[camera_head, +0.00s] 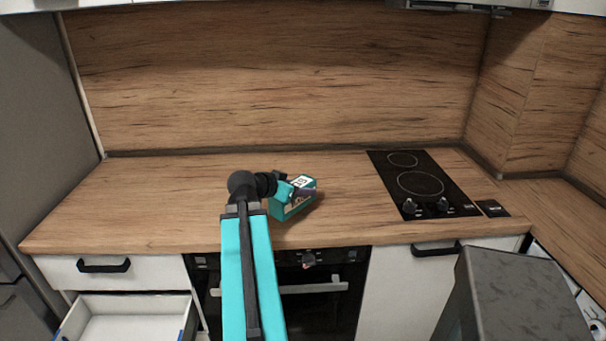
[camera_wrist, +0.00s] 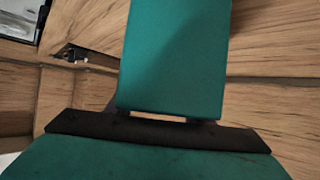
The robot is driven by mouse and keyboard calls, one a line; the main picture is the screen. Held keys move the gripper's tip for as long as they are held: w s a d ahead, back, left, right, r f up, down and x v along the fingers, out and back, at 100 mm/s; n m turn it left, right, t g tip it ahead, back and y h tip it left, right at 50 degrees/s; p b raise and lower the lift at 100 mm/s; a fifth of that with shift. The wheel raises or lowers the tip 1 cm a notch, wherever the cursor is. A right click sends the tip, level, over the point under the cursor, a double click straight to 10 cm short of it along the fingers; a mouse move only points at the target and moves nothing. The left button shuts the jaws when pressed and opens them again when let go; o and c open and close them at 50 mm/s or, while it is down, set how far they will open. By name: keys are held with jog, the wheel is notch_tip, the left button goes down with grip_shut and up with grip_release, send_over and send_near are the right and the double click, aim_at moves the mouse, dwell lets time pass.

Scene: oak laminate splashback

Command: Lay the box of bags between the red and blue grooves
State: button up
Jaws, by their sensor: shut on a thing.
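The box of bags (camera_head: 292,206) is a teal box with a white printed label, above or on the oak counter near its front middle. My gripper (camera_head: 288,190) is shut on it from the left. I cannot tell whether the box touches the counter. In the wrist view, a plain teal block (camera_wrist: 175,55), seemingly the box, fills the upper middle beyond a dark bar. An open white drawer (camera_head: 125,318) is at the lower left, with a small blue mark (camera_head: 181,335) by its right side. No red groove shows; the drawer's near part is cut off.
A black hob (camera_head: 421,183) is set into the counter at right, with a small black item (camera_head: 492,208) beside it. An oven (camera_head: 325,300) is under the counter's middle. A dark grey block (camera_head: 522,295) stands at the lower right. The counter's left (camera_head: 140,205) is clear.

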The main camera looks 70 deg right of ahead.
jog(key=p, duration=0.3)
jog(key=shift+d+r, duration=0.1)
jog(key=shift+d, duration=0.15)
jog(key=w+d+p, duration=0.1)
jog(key=d, duration=0.3)
jog(key=w+d+f+p, duration=0.1)
jog(key=d, duration=0.3)
jog(key=w+d+p, duration=0.1)
jog(key=d+p, duration=0.1)
jog(key=d, duration=0.3)
jog(key=shift+w+f, duration=0.15)
jog(key=shift+f, duration=0.1)
jog(key=shift+f, duration=0.1)
jog(key=shift+f+p, duration=1)
jog(key=shift+f, duration=0.7)
jog(key=shift+f, duration=0.15)
jog(key=o, duration=1.3)
jog(key=shift+a, duration=0.1)
jog(key=shift+c, duration=0.2)
jog(key=shift+r, duration=0.25)
